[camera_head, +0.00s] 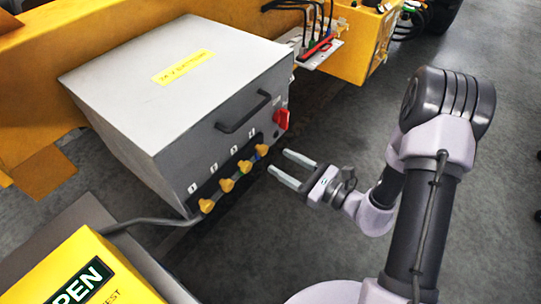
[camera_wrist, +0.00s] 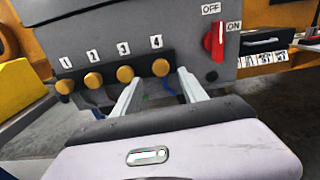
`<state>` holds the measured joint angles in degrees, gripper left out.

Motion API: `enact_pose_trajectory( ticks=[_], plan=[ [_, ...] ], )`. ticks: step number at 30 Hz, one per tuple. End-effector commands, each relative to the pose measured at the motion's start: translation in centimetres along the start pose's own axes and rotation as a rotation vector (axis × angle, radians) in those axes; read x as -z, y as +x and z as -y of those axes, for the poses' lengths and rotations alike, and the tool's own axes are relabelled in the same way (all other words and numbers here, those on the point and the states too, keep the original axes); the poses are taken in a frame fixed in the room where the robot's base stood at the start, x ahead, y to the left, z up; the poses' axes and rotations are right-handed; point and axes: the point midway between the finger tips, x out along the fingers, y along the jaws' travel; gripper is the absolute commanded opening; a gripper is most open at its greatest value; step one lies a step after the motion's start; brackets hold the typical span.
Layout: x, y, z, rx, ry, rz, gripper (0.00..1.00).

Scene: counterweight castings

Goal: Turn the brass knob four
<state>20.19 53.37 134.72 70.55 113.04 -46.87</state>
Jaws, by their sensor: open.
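A grey box with a sloped lid (camera_head: 180,75) carries a row of brass knobs under labels 1, 2, 3 and 4. Brass knob four (camera_head: 262,150) is the one nearest the red switch. In the wrist view knob four (camera_wrist: 160,67) shows just beyond the fingertips, roughly between them and slightly above. My gripper (camera_head: 278,161) is open and empty, its two fingers pointing at the knob row. In the head view a small gap shows between the fingertips and knob four. The gripper also shows in the wrist view (camera_wrist: 158,77).
Knob three (camera_wrist: 125,74) sits close left of my left finger in the wrist view. A red OFF/ON switch (camera_head: 281,118) and a dark handle (camera_head: 243,112) are above the knobs. A yellow box (camera_head: 85,270) and a bent grey pipe (camera_head: 150,221) lie at lower left.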

Motion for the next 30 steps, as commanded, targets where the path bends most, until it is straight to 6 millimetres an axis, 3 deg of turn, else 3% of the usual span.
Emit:
enact_pose_trajectory(
  ticks=[3, 7, 17, 19, 25, 30],
  plan=[
    [0.1, 2.9, -0.1, -0.005, -0.002, 0.001, 0.50],
    [0.0, 4.6, 0.0, -0.003, 0.000, 0.000, 0.50],
    [-0.1, 5.3, 0.0, 0.000, 0.000, 0.000, 0.50],
    [-0.1, 5.3, 0.0, 0.000, 0.000, 0.000, 0.42],
    [-0.1, 5.3, 0.0, 0.000, 0.000, 0.000, 0.03],
    [-0.1, 5.3, 0.0, -0.001, 0.002, 0.000, 0.00]
  ],
)
